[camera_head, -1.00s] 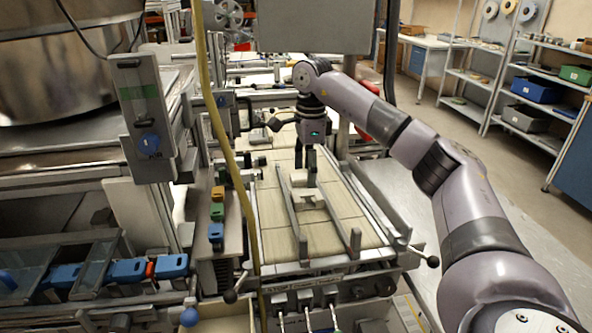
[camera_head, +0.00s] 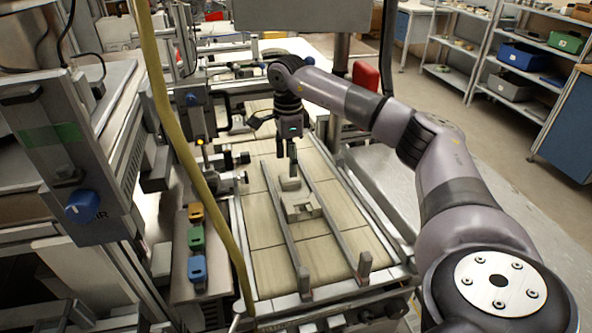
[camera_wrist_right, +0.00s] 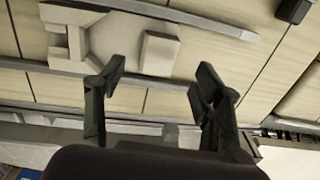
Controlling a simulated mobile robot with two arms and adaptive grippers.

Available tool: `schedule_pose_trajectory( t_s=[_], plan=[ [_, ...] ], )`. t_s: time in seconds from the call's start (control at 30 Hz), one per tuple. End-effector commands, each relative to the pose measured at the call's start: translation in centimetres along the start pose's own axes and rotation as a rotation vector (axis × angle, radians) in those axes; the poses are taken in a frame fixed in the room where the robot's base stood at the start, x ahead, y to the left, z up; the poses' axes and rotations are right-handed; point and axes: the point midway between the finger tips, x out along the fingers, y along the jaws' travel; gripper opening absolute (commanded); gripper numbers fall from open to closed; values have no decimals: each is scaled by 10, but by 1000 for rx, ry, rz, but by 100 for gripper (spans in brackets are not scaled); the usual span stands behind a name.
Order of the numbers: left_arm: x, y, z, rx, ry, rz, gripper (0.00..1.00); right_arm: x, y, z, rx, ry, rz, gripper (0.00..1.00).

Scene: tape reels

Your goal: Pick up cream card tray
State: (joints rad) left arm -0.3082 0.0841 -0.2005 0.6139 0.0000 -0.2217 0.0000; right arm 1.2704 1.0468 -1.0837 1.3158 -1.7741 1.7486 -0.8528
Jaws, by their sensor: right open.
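The cream card tray (camera_head: 301,208) lies on the pale tiled belt between two grey guide rails. It is a flat cream piece with a notched cut-out and a small raised block. In the right wrist view the tray (camera_wrist_right: 103,40) is at the upper left, beyond the fingertips. My right gripper (camera_head: 287,157) points down just behind the tray in the head view, apart from it. In the wrist view the right gripper (camera_wrist_right: 156,84) has its two dark fingers wide apart with nothing between them. My left gripper is not in view.
Two guide rails (camera_head: 279,215) flank the tray. A yellow hose (camera_head: 185,150) hangs down at the left. Coloured blocks (camera_head: 196,240) sit on a side ledge. Shelves (camera_head: 500,65) with bins stand at the back right. The belt in front of the tray is clear.

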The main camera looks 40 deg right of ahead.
Motion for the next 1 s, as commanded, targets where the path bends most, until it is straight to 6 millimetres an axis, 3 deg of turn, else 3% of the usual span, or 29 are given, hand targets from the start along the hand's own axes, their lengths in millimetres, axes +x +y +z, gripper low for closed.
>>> schedule_pose_trajectory(
  t_s=[0.27,0.5,0.77,1.0],
  plan=[
    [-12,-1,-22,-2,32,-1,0,20,2,-2,1,2,3,62],
    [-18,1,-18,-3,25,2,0,50,3,-2,0,0,0,62],
    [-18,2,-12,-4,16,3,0,54,3,-2,0,0,-1,62],
    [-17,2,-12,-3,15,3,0,53,3,-2,0,0,0,46]
  ],
)
